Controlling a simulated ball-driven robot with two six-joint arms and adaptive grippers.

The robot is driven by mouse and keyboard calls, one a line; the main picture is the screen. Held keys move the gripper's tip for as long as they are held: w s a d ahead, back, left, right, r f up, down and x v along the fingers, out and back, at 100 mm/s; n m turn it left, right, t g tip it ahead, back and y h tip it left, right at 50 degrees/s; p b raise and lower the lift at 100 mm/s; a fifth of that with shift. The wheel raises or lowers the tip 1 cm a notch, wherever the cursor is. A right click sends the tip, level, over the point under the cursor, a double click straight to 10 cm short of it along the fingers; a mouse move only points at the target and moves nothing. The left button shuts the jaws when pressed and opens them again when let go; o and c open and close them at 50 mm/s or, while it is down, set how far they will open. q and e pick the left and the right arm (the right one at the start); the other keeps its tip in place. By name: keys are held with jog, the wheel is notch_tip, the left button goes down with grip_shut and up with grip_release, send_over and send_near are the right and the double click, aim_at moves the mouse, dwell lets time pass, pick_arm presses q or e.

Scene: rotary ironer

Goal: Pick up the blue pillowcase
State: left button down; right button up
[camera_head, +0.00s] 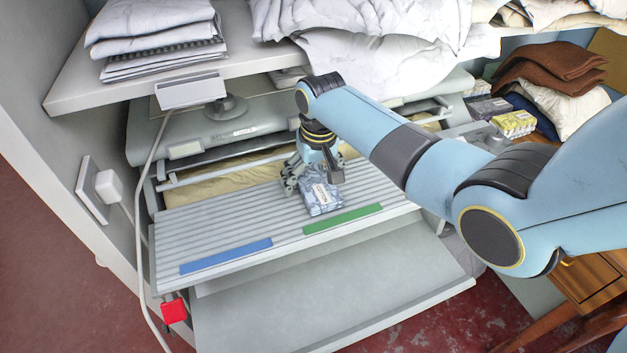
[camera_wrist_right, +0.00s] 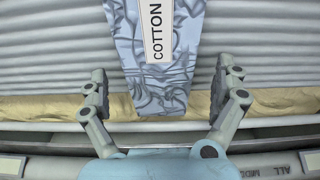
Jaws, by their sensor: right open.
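The blue pillowcase (camera_head: 320,198) is a folded, pale blue patterned packet with a white label. It lies on the ribbed grey feed board of the ironer, just behind the green strip. In the right wrist view the pillowcase (camera_wrist_right: 163,60) shows its label reading "COTTON". My right gripper (camera_head: 308,182) is over the back end of the pillowcase, pointing down. In the wrist view its two fingers (camera_wrist_right: 160,95) are open, one on each side of the pillowcase, with gaps between fingers and cloth. My left gripper is not in view.
The ribbed board (camera_head: 200,225) carries a blue strip (camera_head: 226,256) and a green strip (camera_head: 342,219). A shelf of folded white linen (camera_head: 155,30) overhangs behind. A lower tray (camera_head: 340,285) projects in front. A red block (camera_head: 174,309) hangs at the left corner. Brown cloths (camera_head: 550,68) lie at right.

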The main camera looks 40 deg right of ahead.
jog(key=c, duration=1.3)
jog(key=shift+r, duration=0.2)
